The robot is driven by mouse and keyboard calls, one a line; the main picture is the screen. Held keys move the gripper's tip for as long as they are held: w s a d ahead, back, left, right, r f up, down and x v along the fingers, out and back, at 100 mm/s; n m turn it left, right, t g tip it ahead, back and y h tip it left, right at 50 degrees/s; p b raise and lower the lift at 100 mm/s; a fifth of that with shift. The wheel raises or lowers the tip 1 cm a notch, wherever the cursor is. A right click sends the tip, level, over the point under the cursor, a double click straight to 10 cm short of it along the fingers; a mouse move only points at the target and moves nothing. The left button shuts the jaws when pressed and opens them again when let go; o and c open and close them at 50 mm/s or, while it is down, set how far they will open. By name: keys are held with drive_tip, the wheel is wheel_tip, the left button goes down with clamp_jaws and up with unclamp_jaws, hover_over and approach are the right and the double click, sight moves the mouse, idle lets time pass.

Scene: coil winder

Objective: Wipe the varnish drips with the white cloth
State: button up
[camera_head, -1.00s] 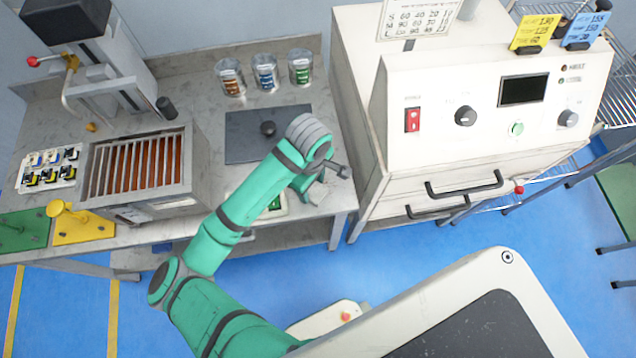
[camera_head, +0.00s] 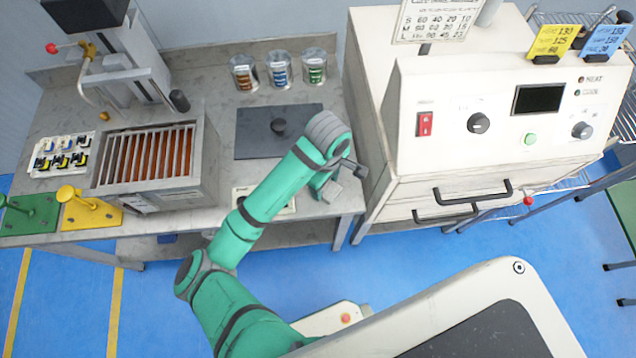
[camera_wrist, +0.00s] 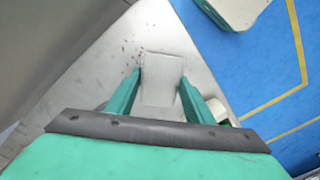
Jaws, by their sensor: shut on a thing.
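The white cloth (camera_wrist: 162,78) is a small pale folded pad. My gripper (camera_wrist: 160,84) is shut on it, with a green finger on each side, low over or on the bare steel bench top; I cannot tell if it touches. The varnish drips (camera_wrist: 126,50) are small dark reddish specks on the steel, just left of and beyond the cloth in the wrist view. In the head view my gripper (camera_head: 325,186) is at the bench's front right corner, partly hidden by my arm, and the drips cannot be made out.
A white oven cabinet (camera_head: 440,135) stands close on the right. A pale card or device (camera_head: 285,205) lies partly behind my arm.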

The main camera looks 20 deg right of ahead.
sight(340, 185)
drive_tip(key=shift+s+d+r, duration=0.1)
drive_tip(key=shift+s+d, duration=0.2)
drive_tip(key=shift+d, duration=0.7)
drive_tip(key=shift+s+d, duration=0.25)
drive_tip(key=shift+d, duration=0.7)
drive_tip(key=shift+s+d, duration=0.3)
drive_tip(key=shift+d, duration=0.55)
drive_tip(key=shift+s+d, duration=0.3)
drive_tip(key=shift+d, duration=0.5)
drive_tip(key=shift+a, duration=0.1)
drive_tip(key=shift+w+a, duration=0.3)
drive_tip(key=shift+a, duration=0.45)
drive_tip(key=shift+w+a, duration=0.25)
drive_tip(key=shift+a, duration=0.5)
drive_tip(key=shift+w+a, duration=0.3)
drive_tip(key=shift+a, duration=0.65)
drive_tip(key=shift+w+a, duration=0.25)
drive_tip(key=shift+a, duration=0.7)
drive_tip(key=shift+w+a, duration=0.25)
drive_tip(key=shift+a, duration=0.6)
drive_tip(key=shift+w+a, duration=0.25)
drive_tip(key=shift+a, duration=0.55)
